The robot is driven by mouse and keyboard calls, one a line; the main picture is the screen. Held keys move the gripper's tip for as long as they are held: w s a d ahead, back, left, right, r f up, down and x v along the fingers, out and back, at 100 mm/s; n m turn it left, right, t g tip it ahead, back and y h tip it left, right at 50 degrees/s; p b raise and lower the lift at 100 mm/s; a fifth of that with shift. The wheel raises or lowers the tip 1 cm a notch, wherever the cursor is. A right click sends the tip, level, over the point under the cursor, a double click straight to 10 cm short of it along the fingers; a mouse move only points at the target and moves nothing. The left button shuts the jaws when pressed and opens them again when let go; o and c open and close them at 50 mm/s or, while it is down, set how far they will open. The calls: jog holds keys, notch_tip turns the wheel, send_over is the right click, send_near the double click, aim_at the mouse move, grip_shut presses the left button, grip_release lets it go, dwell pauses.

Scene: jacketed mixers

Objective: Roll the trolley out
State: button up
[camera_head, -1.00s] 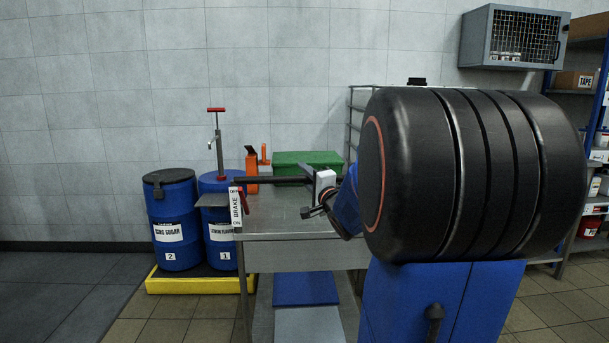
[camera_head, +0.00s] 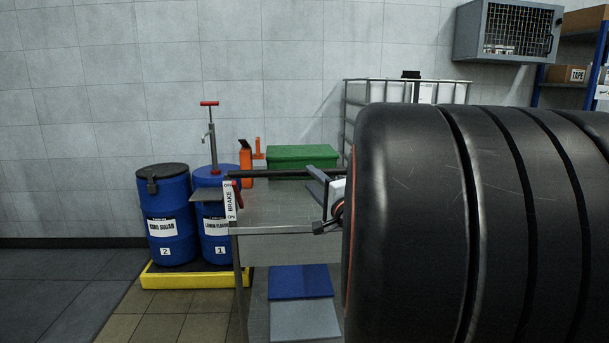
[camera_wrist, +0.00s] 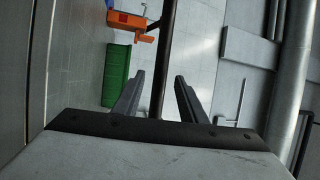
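The trolley (camera_head: 275,213) is a grey steel table with a lower shelf, left of my arm in the head view. Its black push bar (camera_head: 275,173) runs along the top; it also shows in the wrist view (camera_wrist: 167,45). At its left corner is a white BRAKE label (camera_head: 230,201), OFF at top and ON at bottom, with a red lever (camera_head: 238,193) beside it. My gripper (camera_head: 316,205) is open near the bar's right part. In the wrist view the bar appears between the spread fingers (camera_wrist: 157,85); I cannot tell whether they surround it. My large black arm link hides the trolley's right side.
Two blue drums (camera_head: 167,220) stand on a yellow spill pallet (camera_head: 195,279) left of the trolley. A green box (camera_head: 302,157) and an orange tool (camera_head: 246,163) show behind the bar. A wire-fronted cabinet (camera_head: 508,32) hangs at upper right. The floor at lower left is clear.

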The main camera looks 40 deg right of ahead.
jog(key=shift+v, duration=1.3)
jog(key=shift+f, duration=0.1)
jog(key=s+a+f+n+g, duration=0.4)
jog(key=a+f+n+g, duration=0.45)
jog(key=a+f, duration=0.3)
jog(key=s+a+f+n+g+y, duration=0.2)
jog(key=s+a+f+n+g, duration=0.1)
jog(key=s+a+n, duration=0.2)
jog(key=s+a+f+n+g+y, duration=0.2)
jog(key=s+a+n, duration=0.4)
jog(key=s+a, duration=0.4)
notch_tip(320, 180, down, 3)
jog(key=shift+a+r+g, duration=0.15)
jog(key=shift+a+g, duration=0.3)
jog(key=shift+g, duration=0.1)
